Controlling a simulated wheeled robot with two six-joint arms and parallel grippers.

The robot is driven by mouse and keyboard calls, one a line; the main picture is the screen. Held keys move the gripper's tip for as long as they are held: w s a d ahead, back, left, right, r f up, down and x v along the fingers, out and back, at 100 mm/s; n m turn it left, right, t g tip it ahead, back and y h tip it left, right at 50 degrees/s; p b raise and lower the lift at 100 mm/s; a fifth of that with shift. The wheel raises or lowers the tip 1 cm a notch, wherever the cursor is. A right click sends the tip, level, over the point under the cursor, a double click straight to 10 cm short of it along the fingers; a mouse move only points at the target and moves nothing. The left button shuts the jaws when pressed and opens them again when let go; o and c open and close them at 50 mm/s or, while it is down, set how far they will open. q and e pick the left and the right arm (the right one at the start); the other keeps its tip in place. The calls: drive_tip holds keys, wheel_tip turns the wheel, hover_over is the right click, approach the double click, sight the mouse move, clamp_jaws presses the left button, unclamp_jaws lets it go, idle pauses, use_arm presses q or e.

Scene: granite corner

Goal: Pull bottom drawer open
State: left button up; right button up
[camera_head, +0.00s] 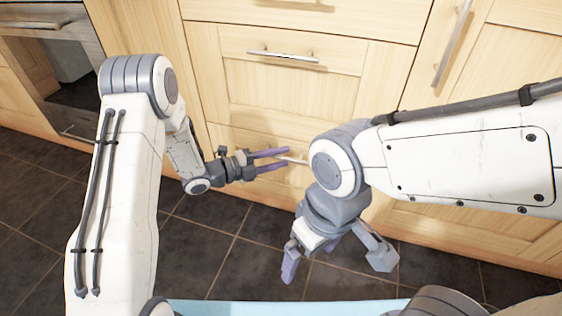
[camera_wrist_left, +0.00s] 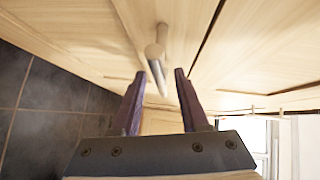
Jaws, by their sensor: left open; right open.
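The bottom drawer (camera_head: 242,137) is the light wood front low in the cabinet column, and it looks shut. Its metal bar handle (camera_head: 294,161) is partly hidden by my right arm. My left gripper (camera_head: 284,158) is open at the handle's left end. In the left wrist view, the handle (camera_wrist_left: 156,58) lies between or just beyond the two purple fingertips (camera_wrist_left: 160,74); I cannot tell whether they touch it. My right gripper (camera_head: 335,260) is open, empty and points down over the dark floor.
A drawer with a long handle (camera_head: 283,56) is above. An oven (camera_head: 65,75) stands at the left, and a cabinet door with a vertical handle (camera_head: 452,43) at the right. The dark tiled floor (camera_head: 225,255) in front looks clear.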

use_arm(q)
drive_tip(key=shift+w+d, duration=0.15)
drive_tip(key=shift+d, duration=0.1)
clamp_jaws()
idle(1.4)
